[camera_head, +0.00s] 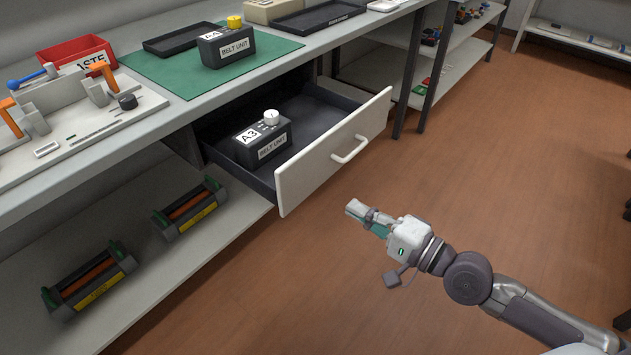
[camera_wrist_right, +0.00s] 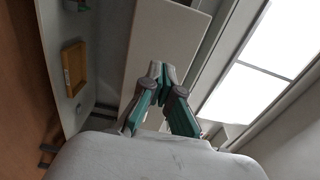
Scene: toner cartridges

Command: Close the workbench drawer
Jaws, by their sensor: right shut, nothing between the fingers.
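The workbench drawer (camera_head: 318,165) stands pulled out, with a cream front panel and a white bar handle (camera_head: 350,149). A dark belt unit labelled A3 (camera_head: 262,141) with a white knob lies inside it. My right gripper (camera_head: 355,208) is in front of the drawer front, to the lower right of the handle, apart from it. It is shut and empty; its fingers also show in the right wrist view (camera_wrist_right: 158,72), with a pale panel beyond them. My left gripper is not in view.
The workbench top (camera_head: 300,62) holds a green mat (camera_head: 165,70) with an A4 belt unit (camera_head: 226,47), a red bin (camera_head: 75,58) and black trays. A lower shelf (camera_head: 150,262) carries two cartridges. The wooden floor (camera_head: 500,150) right of the drawer is clear.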

